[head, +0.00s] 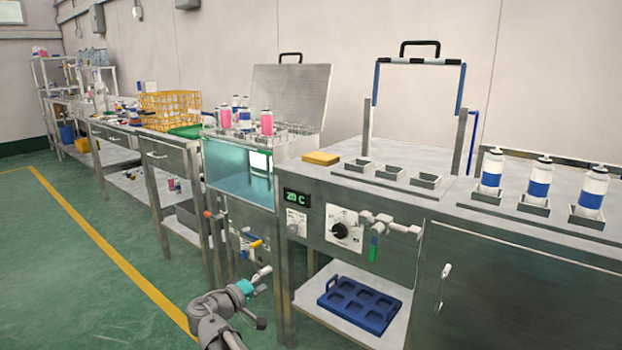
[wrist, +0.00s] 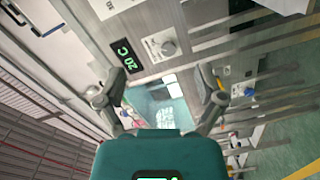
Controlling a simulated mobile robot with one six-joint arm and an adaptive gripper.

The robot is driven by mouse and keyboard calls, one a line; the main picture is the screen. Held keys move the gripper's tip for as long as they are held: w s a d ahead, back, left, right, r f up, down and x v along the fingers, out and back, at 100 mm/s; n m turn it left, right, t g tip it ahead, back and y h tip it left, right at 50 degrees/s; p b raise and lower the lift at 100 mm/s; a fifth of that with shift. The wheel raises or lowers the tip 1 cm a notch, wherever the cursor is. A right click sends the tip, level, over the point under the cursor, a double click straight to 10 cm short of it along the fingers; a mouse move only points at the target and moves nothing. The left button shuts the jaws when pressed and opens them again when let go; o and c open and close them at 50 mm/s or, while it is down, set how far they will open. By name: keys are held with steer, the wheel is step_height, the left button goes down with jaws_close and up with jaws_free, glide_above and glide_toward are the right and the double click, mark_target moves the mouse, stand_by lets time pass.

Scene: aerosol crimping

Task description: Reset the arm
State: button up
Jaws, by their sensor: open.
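My gripper (wrist: 160,92) is open in the wrist view, its two grey fingers spread wide with nothing held between them. In the head view my arm (head: 225,315) is low at the bottom, in front of the benches; the fingers are hard to make out there.
The machine's dial (head: 341,231) and valve pipes (head: 392,223) stick out to the right of my arm. A blue tray (head: 358,304) lies on the shelf below. White-and-blue cans (head: 538,183) stand in holders at right. Green floor (head: 60,270) is open at left.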

steer(key=s+d+f+m+g+y+p, duration=0.1)
steer(key=s+d+f+m+g+y, duration=0.2)
steer(key=d, duration=0.5)
steer(key=s+d+f+g+p, duration=0.2)
steer(key=s+d+f+g, duration=0.15)
steer(key=d, duration=0.55)
steer(key=s+d+f+m+g+y+p, duration=0.1)
steer(key=s+d+f+m+g+y, duration=0.1)
steer(key=d+f+g, duration=0.45)
steer(key=s+d+r+m+y+p, duration=0.1)
steer(key=s+d+m+y+p, duration=0.1)
steer(key=s+d+y, duration=0.45)
step_height(320, 180, up, 38)
steer(key=s+a+p, duration=0.1)
steer(key=p, duration=3.6)
steer(key=shift+r+g+p, duration=0.15)
steer(key=shift+g+p, duration=0.15)
steer(key=shift+p, duration=0.1)
steer(key=shift+a+h, duration=0.1)
steer(key=shift+h, duration=0.15)
